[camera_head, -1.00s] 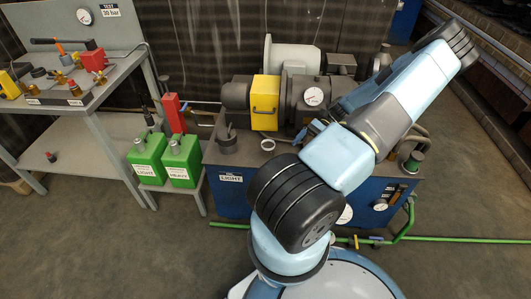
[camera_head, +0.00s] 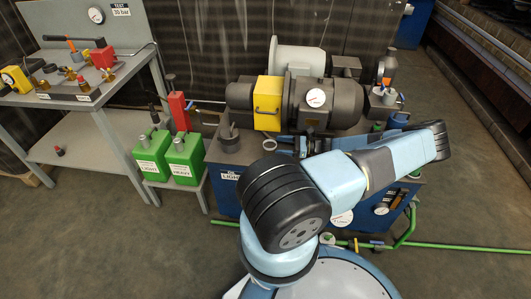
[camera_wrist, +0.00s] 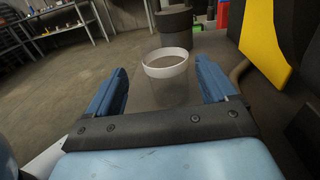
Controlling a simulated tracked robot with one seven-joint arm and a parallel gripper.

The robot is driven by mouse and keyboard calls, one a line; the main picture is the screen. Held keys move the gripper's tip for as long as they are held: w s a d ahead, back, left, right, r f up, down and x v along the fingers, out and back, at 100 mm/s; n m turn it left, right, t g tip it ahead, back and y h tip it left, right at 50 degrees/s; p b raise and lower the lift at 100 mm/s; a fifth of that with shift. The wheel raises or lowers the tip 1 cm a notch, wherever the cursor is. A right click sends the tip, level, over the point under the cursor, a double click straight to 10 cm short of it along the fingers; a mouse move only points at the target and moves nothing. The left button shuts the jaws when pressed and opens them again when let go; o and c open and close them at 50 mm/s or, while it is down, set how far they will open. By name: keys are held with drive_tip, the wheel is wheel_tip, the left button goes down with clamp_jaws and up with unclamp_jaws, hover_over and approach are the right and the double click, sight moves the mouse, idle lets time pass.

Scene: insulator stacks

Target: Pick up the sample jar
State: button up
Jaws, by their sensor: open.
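The sample jar (camera_wrist: 167,80) is a clear cup with a white rim, upright between my two blue fingers in the wrist view. In the head view its pale rim (camera_head: 270,144) shows on top of the blue cabinet. My gripper (camera_wrist: 160,85) is open, with one finger on each side of the jar and a visible gap to each. In the head view my gripper (camera_head: 286,145) lies low over the cabinet top, just right of the jar. The jar's lower part is faint against the dark surface.
A dark cylinder (camera_head: 228,138) stands left of the jar, with a yellow box (camera_head: 268,103) and motor (camera_head: 322,104) behind. Green cans (camera_head: 185,158) stand on a low stand to the left. A gauge (camera_head: 341,217) is on the cabinet front.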

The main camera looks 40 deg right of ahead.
sight(266, 144)
drive_tip(key=shift+w+d+x, duration=0.15)
drive_tip(key=shift+x, duration=1.7)
drive_tip(key=shift+w+d+x, duration=0.1)
drive_tip(key=shift+x, duration=1.75)
drive_tip(key=shift+f, duration=0.15)
drive_tip(key=c, duration=1.1)
